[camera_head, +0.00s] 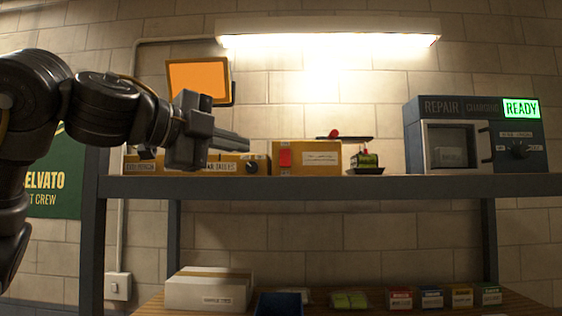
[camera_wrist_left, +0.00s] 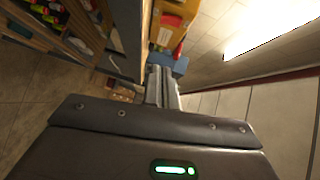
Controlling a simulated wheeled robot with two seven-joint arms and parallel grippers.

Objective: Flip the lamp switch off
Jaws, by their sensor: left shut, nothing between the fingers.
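The long ceiling-style lamp (camera_head: 328,40) on the wall is lit; it also shows in the left wrist view (camera_wrist_left: 268,27). A conduit runs from the lamp's left side down the wall to a small white switch box (camera_head: 118,286) at lower left, left of the shelf's lower level. Its lever position is too small to tell. My left gripper (camera_head: 246,144) is shut and empty, pointing right above the upper shelf's left part, well above and right of the switch box. Its closed fingers show in the wrist view (camera_wrist_left: 160,82). My right gripper is in neither view.
The upper shelf (camera_head: 390,187) holds yellow boxes (camera_head: 307,157), a small dark tray with a green item (camera_head: 366,162), and a repair charging unit (camera_head: 475,135) reading READY. A white carton (camera_head: 208,289) sits on the lower level. An orange panel (camera_head: 198,78) hangs behind my gripper.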

